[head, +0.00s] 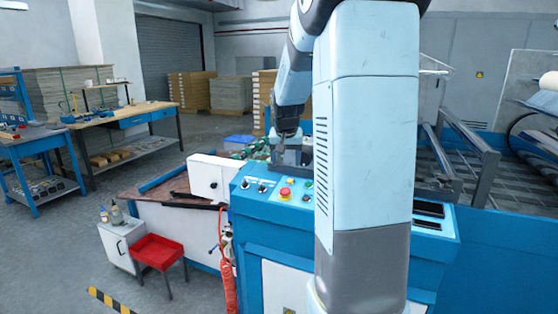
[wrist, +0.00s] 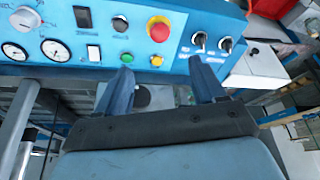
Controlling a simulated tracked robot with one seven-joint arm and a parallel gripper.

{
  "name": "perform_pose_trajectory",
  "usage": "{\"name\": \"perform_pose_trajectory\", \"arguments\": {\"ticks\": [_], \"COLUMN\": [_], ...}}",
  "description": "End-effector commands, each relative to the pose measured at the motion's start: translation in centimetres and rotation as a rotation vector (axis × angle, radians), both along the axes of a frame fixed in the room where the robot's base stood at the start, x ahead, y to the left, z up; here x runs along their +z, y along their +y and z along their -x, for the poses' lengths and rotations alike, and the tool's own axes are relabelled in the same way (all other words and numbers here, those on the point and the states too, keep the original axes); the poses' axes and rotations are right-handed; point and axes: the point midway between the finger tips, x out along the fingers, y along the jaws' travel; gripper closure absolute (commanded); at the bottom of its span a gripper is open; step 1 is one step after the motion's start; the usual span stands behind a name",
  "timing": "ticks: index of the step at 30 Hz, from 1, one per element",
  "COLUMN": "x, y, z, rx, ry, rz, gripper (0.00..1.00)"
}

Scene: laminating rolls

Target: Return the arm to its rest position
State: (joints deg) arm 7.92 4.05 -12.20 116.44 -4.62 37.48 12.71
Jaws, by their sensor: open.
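My arm rises in front of the head view and bends over at the top. Its far end reaches down to my gripper (head: 284,138), which is small and dark there, above the back of the blue control panel (head: 262,193). In the wrist view my gripper (wrist: 161,68) shows two blue-grey fingers spread apart with nothing between them. The fingertips point toward the control panel (wrist: 210,18). The red emergency button (wrist: 158,28) lies just beyond the fingertips, and it also shows in the head view (head: 285,194). I cannot tell whether the fingers touch the panel.
The blue machine (head: 275,248) fills the front centre. A workbench (head: 120,120) stands further back left. Dark metal rails (head: 462,140) are at the right. Open floor lies at left.

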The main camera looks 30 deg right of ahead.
Motion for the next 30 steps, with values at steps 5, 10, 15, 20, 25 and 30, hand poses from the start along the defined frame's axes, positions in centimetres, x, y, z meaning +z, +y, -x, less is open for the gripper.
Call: {"name": "perform_pose_trajectory", "arguments": {"ticks": [5,10,15,20,25,30], "x": [0.0,0.7,2.8,4.8,6.3,7.1], "y": [0.0,0.8,3.9,7.4,10.7,13.6], "z": [0.0,0.7,3.7,7.5,11.7,16.1], "rx": [0.0,0.015,0.073,0.144,0.221,0.298], "ry": [0.0,-0.006,-0.022,-0.038,-0.054,-0.067], "rz": [0.0,-0.003,-0.015,-0.023,-0.026,-0.022], "gripper": [0.31,0.31,0.31,0.31,0.31,0.31]}}
